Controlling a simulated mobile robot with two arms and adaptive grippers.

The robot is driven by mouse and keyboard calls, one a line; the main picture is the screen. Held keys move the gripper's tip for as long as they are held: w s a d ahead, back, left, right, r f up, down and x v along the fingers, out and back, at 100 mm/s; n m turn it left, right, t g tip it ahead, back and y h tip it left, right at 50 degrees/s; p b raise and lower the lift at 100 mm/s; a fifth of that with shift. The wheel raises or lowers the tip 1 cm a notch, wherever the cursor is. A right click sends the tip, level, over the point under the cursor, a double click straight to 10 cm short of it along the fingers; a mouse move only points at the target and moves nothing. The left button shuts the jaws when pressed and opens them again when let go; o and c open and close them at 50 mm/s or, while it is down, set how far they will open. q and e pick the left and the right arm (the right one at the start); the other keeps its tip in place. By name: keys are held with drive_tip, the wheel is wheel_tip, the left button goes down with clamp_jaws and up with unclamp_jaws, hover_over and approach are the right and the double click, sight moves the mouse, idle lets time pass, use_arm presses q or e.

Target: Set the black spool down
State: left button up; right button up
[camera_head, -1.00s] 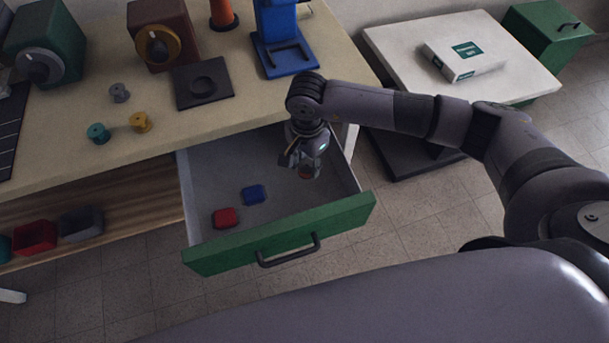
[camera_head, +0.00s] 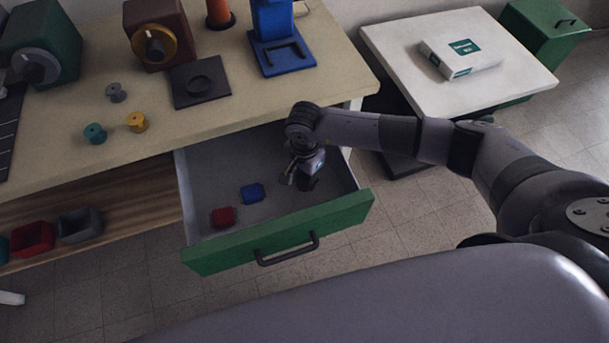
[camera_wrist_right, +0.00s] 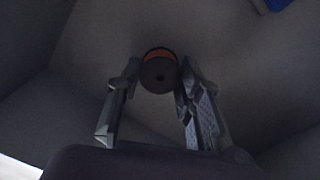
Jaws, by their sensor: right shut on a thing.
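My right gripper (camera_head: 305,182) reaches down into the open green-fronted drawer (camera_head: 290,235), near its right side. In the right wrist view the right gripper (camera_wrist_right: 158,84) is shut on a dark spool (camera_wrist_right: 159,76) with an orange band, held between the fingertips. The grey drawer floor lies just beyond the spool; I cannot tell whether they touch. In the head view the spool is mostly hidden by the gripper. My left gripper is not in view.
A red piece (camera_head: 223,217) and a blue piece (camera_head: 252,193) lie in the drawer, left of the gripper. Grey (camera_head: 116,92), teal (camera_head: 95,133) and yellow (camera_head: 137,121) spools stand on the table. The drawer's walls are close around the hand.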

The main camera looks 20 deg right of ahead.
sight(305, 179)
drive_tip(key=o, duration=0.8)
drive_tip(key=shift+r+p, duration=0.15)
drive_tip(key=shift+p, duration=0.15)
wheel_tip(305, 179, up, 12)
idle(0.4)
